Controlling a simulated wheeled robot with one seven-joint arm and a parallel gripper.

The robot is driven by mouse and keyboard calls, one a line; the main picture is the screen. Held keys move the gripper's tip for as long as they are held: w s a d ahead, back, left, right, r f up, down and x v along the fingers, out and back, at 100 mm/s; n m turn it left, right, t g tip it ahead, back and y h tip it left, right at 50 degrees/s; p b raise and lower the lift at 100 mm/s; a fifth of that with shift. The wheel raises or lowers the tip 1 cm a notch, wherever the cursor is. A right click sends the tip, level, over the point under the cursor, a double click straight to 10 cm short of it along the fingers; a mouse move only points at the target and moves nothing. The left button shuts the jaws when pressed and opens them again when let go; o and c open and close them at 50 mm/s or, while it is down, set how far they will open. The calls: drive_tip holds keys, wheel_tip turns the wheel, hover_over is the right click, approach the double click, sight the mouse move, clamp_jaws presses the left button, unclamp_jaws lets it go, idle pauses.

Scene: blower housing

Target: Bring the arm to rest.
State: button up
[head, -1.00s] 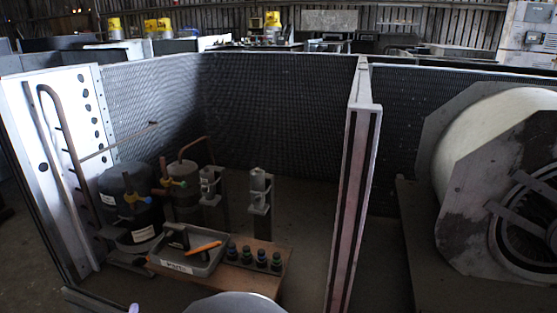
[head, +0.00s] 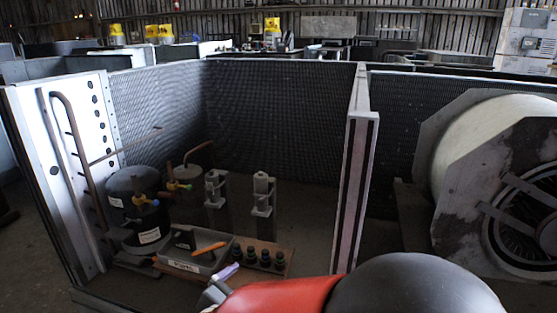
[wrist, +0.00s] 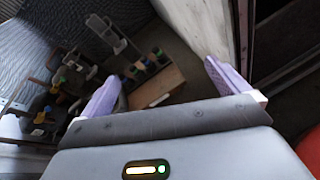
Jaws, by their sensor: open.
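My gripper (wrist: 162,92) shows in the wrist view with its two purple fingers spread wide apart and nothing between them. In the head view one purple fingertip (head: 228,271) shows at the lower middle, in front of the grey tray. My red and black arm covers the bottom right of that view and hides most of the gripper. Beyond the fingers in the wrist view lies the wooden board (wrist: 158,88) with several dark, coloured-topped cylinders.
A grey tray (head: 185,264) holds an orange-handled tool (head: 208,248). Black tanks (head: 138,200) stand behind it. A pale divider panel (head: 352,190) rises right of the board. The large blower housing (head: 465,205) is at the right. Open floor lies behind the board.

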drive_tip(key=s+d+r+m+g+p, duration=0.1)
drive_tip(key=s+d+r+m+g, duration=0.2)
drive_tip(key=d+m, duration=0.5)
drive_tip(key=s+d+m+g+p, duration=0.1)
drive_tip(key=s+d+m+g, duration=0.2)
drive_tip(key=d+m+g, duration=0.55)
drive_tip(key=s+d+r+m+t+y+p, duration=0.2)
drive_tip(key=s+d+r+m+t+y, duration=0.2)
drive_tip(key=m, duration=0.6)
drive_tip(key=s+r+y, duration=0.2)
drive_tip(key=s, duration=0.1)
drive_tip(key=shift+s, duration=0.15)
drive_tip(key=shift+m, duration=0.25)
